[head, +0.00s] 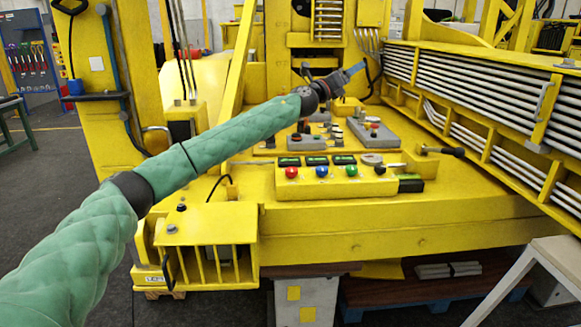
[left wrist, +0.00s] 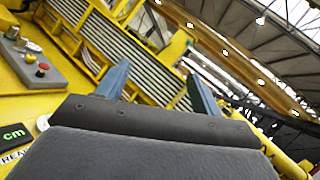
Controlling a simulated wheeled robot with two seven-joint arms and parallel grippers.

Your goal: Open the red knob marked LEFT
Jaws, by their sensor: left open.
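A red knob (head: 291,172) sits at the left of a row on the front of a yellow control box (head: 335,187), beside a blue knob (head: 321,171) and a green knob (head: 351,170). Any LEFT marking is too small to read. My left gripper (head: 354,72) is above and behind this box, pointing right and away from the knobs. In the left wrist view its two blue fingers (left wrist: 157,86) are apart with nothing between them. The row of knobs is not visible there. My right gripper is not in view.
Dark displays (head: 317,160) top the control box. A grey box with a red button (head: 375,126) stands behind it and also shows in the left wrist view (left wrist: 34,64). Stacked grey bars in a yellow frame (head: 480,90) line the right.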

